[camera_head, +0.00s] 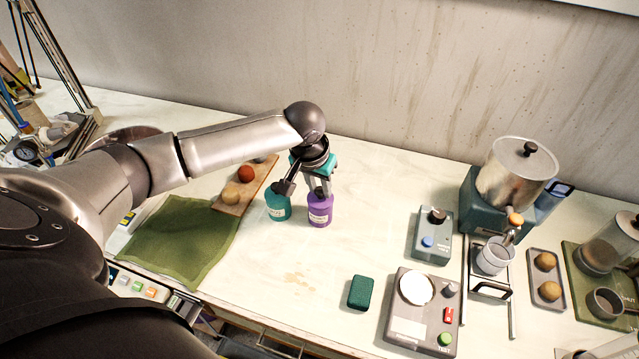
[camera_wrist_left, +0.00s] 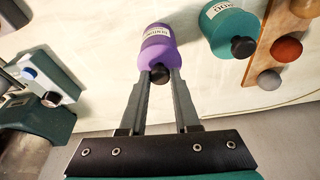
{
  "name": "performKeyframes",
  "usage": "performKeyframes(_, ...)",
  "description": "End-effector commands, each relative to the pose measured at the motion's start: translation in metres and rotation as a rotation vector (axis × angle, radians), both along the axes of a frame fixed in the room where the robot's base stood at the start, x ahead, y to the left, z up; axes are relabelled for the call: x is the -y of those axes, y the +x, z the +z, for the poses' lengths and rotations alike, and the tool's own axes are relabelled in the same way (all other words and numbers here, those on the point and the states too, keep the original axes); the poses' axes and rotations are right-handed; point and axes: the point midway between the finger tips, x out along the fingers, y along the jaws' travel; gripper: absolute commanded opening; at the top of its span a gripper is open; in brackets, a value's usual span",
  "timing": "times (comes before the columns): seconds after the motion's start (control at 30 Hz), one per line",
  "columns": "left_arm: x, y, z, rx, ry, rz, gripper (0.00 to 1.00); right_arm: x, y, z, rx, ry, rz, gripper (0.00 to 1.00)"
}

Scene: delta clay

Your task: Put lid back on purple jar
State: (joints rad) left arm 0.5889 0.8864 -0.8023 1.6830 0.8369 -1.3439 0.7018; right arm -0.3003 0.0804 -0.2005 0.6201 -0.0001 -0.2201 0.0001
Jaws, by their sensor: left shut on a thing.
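The purple jar (camera_head: 320,212) stands upright on the pale table, with a white label on its side. It also shows in the wrist view (camera_wrist_left: 157,36). My left gripper (camera_head: 320,191) points down over the jar's top. In the wrist view its fingers are shut on the dark round knob (camera_wrist_left: 160,74) of the lid, lined up with the jar's top. The fingers partly hide the lid, and I cannot tell whether it is fully seated. My right gripper is out of view.
A teal jar (camera_head: 277,206) with a black knob stands close left of the purple jar. A wooden board (camera_head: 232,205) with round items and a green cloth (camera_head: 180,240) lie further left. A green block (camera_head: 361,292), a scale (camera_head: 420,315) and devices are to the right.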

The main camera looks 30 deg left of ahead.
Motion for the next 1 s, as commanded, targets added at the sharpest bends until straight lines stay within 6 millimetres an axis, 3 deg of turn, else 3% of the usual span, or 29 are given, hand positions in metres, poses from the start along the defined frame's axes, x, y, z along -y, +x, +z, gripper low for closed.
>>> performKeyframes(1.0, 0.0005, 0.0003, -0.0011, 0.000, 0.000, -0.001, 0.00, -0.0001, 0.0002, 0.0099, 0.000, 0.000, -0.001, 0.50)
